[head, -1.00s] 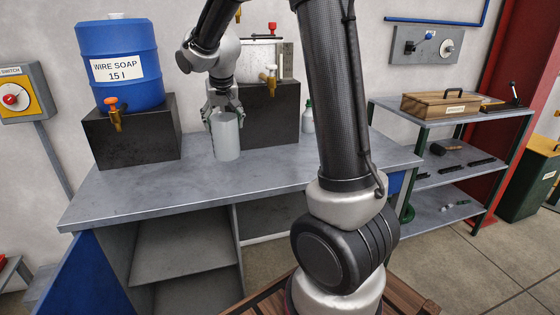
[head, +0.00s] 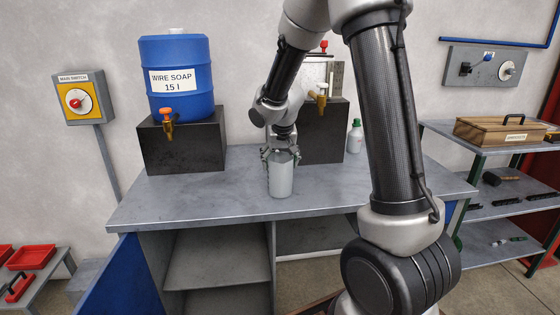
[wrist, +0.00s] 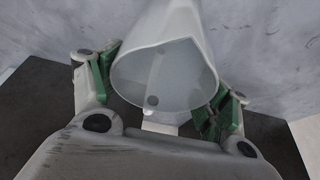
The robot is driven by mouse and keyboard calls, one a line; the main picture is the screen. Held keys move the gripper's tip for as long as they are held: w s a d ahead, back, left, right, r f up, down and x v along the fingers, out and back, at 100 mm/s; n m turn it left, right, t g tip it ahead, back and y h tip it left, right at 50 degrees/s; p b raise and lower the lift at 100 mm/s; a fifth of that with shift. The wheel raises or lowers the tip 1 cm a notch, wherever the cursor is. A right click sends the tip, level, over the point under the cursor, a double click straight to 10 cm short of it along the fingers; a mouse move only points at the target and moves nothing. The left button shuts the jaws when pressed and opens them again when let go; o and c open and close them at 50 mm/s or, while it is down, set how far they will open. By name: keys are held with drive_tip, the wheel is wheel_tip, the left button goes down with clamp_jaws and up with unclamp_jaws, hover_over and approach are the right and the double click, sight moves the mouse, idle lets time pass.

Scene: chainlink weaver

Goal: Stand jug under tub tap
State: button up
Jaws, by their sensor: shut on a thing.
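A pale grey jug (head: 281,178) is held upright at the bench, between the fingers of my gripper (head: 281,154). I cannot tell whether its base touches the top. In the wrist view the jug (wrist: 165,75) shows its open mouth, and it looks empty inside. My gripper's green-padded fingers (wrist: 160,88) close on both its sides. A blue tub (head: 178,90) labelled WIRE SOAP 15 l stands on a black block at the left. Its tap (head: 167,122), with an orange handle, hangs over the block's front. The jug is right of this tap and apart from it.
The grey bench top (head: 150,200) is clear in front of the black block (head: 200,145). A second tap (head: 320,97) sits on a container behind my arm. A green-capped bottle (head: 354,137) stands further right. Shelves with a wooden box (head: 500,131) are at the right.

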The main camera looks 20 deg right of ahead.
drive_tip(key=shift+f, duration=0.1)
drive_tip(key=o, duration=1.4)
